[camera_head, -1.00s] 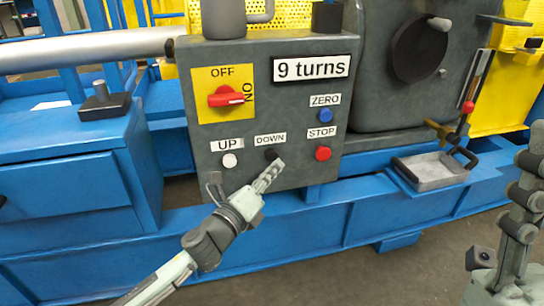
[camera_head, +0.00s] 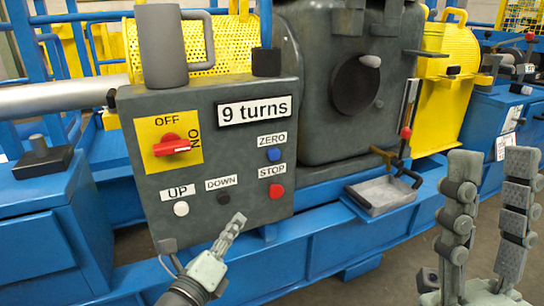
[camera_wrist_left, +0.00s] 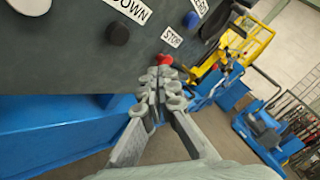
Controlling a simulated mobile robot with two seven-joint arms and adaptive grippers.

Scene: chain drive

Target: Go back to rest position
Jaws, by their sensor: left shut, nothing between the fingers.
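In the head view the DOWN button (camera_head: 223,198) lies up and left of the fingertips. My right gripper (camera_head: 492,160) is open and empty at the lower right, its fingers pointing up.
The box also carries a red switch (camera_head: 171,145), white UP button (camera_head: 181,208), blue ZERO button (camera_head: 273,154), red STOP button (camera_head: 276,191) and a "9 turns" label (camera_head: 254,110). A metal tray (camera_head: 384,196) sits on the blue frame (camera_head: 310,252). Floor is open in front.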

